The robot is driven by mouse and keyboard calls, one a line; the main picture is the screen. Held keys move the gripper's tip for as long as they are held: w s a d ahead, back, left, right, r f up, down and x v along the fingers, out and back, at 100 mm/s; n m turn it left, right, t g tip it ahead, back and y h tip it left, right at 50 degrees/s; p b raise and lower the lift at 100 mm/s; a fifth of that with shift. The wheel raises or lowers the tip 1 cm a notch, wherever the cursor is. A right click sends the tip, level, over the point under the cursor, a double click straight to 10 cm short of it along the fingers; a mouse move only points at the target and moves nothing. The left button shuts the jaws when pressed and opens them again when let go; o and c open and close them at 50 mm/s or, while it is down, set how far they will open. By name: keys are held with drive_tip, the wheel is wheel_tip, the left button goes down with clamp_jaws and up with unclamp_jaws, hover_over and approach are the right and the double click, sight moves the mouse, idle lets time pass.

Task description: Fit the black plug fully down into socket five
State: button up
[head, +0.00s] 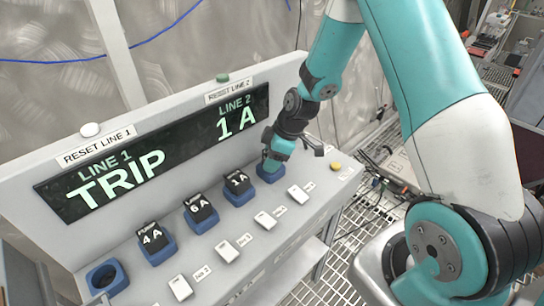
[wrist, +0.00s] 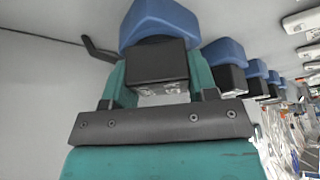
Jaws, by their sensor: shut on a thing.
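My gripper (head: 272,158) is over the rightmost blue socket (head: 271,174) in the row on the grey panel. In the wrist view, the teal fingers of my gripper (wrist: 160,75) are shut on the black plug (wrist: 157,66), one on each side. The plug lines up with the blue socket (wrist: 160,20), and its far end meets or enters the socket's mouth. How deep it sits cannot be told. In the head view my gripper hides the plug. No number shows on this socket.
Neighbouring sockets hold black plugs marked 1A (head: 238,182), 6A (head: 201,208) and 4A (head: 152,235). The leftmost socket (head: 108,278) is empty. The display (head: 150,150) reads LINE 1 TRIP and LINE 2 1 A. White switches (head: 265,219) line the front; a yellow button (head: 336,166) is at right.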

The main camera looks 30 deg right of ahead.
drive_tip(key=o, duration=1)
drive_tip(key=shift+f, duration=0.1)
drive_tip(key=shift+d+r, duration=0.1)
drive_tip(key=shift+r, duration=0.3)
drive_tip(key=a+b+v, duration=0.1)
drive_tip(key=v, duration=1)
drive_tip(key=s+a+r+m+g, duration=0.1)
drive_tip(key=s+a+r+m, duration=0.1)
drive_tip(key=s+a+r, duration=0.65)
drive_tip(key=s+a+r+m, duration=0.1)
drive_tip(key=s+a, duration=0.1)
drive_tip(key=s, duration=0.3)
drive_tip(key=s+a+r+m+g, duration=0.1)
drive_tip(key=s+a, duration=0.2)
drive_tip(key=s, duration=0.2)
drive_tip(key=s+a+r, duration=0.1)
drive_tip(key=s+a, duration=0.2)
drive_tip(key=s, duration=0.2)
drive_tip(key=shift+a+r+m, duration=0.1)
drive_tip(key=shift+a+m, duration=0.1)
drive_tip(key=shift+m, duration=0.2)
